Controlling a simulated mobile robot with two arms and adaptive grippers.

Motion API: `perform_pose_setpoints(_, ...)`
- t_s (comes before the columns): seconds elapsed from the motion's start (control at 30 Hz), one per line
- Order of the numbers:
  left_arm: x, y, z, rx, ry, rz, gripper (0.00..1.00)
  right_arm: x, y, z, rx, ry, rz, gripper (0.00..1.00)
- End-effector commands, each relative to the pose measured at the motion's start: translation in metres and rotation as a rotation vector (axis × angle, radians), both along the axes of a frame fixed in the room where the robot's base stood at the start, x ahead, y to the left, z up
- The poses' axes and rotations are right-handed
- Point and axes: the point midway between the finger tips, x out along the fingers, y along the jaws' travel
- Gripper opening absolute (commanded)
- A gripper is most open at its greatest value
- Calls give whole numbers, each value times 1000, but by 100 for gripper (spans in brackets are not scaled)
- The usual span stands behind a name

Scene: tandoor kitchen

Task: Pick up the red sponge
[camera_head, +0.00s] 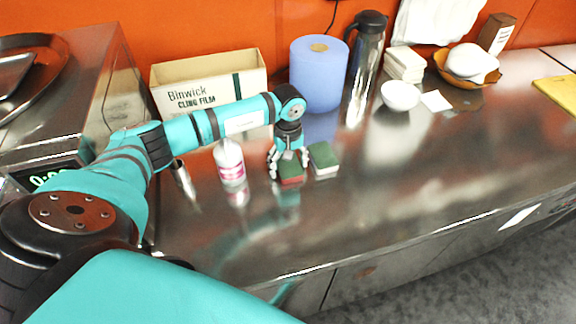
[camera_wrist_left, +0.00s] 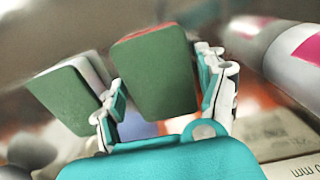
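The red sponge (camera_head: 291,174), with a green top and a red side, sits on the steel counter beneath my left gripper (camera_head: 289,167). My right gripper is not in view.
A green-and-white sponge (camera_head: 323,160) stands close on the right, also in the wrist view (camera_wrist_left: 68,98). A white-and-pink bottle (camera_head: 230,163) is on the left. Behind are a cling film box (camera_head: 208,82), blue roll (camera_head: 318,75) and flask (camera_head: 364,70). The front right counter is clear.

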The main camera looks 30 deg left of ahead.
Motion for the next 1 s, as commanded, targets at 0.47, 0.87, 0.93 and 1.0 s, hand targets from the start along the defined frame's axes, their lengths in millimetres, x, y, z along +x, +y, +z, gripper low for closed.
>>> perform_pose_setpoints(0.47,0,0,1,0,0,1,50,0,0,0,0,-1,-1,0)
perform_pose_setpoints(0.87,2,1,56,1,-6,0,50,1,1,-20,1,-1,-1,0)
perform_pose_setpoints(0.93,1,1,70,1,-6,0,50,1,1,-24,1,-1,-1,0)
perform_pose_setpoints(1.0,1,1,81,0,-4,0,50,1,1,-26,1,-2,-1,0)
